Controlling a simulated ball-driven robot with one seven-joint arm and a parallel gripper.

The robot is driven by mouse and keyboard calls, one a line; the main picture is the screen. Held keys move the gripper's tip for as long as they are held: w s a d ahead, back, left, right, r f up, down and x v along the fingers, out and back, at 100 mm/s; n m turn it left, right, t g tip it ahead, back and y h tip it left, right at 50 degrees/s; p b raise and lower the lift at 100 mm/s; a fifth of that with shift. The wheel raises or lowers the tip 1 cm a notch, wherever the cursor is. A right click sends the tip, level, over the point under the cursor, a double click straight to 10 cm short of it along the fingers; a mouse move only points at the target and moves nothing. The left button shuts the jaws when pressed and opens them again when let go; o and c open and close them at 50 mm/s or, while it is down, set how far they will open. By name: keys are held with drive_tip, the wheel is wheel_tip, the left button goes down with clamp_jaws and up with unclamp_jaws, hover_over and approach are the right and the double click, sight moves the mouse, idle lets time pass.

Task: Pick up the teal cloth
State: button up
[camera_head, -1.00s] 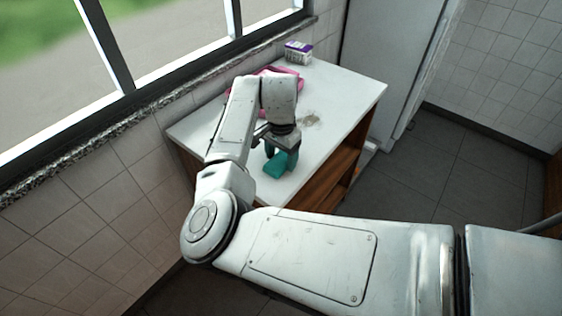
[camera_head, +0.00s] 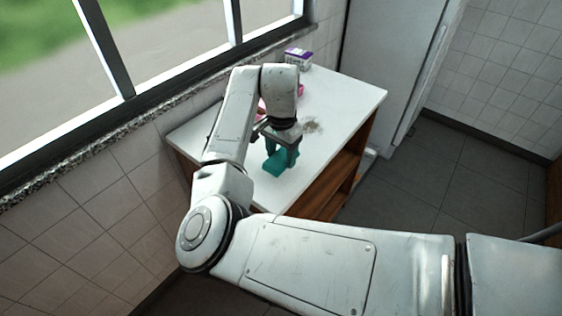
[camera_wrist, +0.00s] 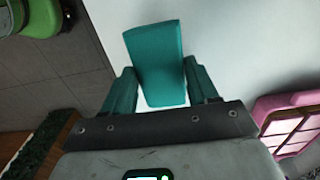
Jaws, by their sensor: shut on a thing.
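The teal cloth (camera_head: 275,168) is at the near part of the white table top in the head view. It also shows in the wrist view (camera_wrist: 157,60) as a folded, block-like teal shape between the two fingers. My gripper (camera_head: 281,157) points down and is shut on the cloth. In the wrist view its fingers (camera_wrist: 161,88), also teal, stand at either side of the cloth. I cannot tell whether the cloth's lower end touches the table.
A purple and white box (camera_head: 298,58) stands at the back by the window sill. The right side is clear.

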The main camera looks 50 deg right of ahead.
drive_tip(key=s+d+r, duration=0.3)
drive_tip(key=s+r, duration=0.6)
drive_tip(key=s, duration=0.4)
drive_tip(key=shift+s+d+r, duration=0.2)
drive_tip(key=shift+d+r, duration=0.05)
drive_tip(key=shift+d, duration=0.1)
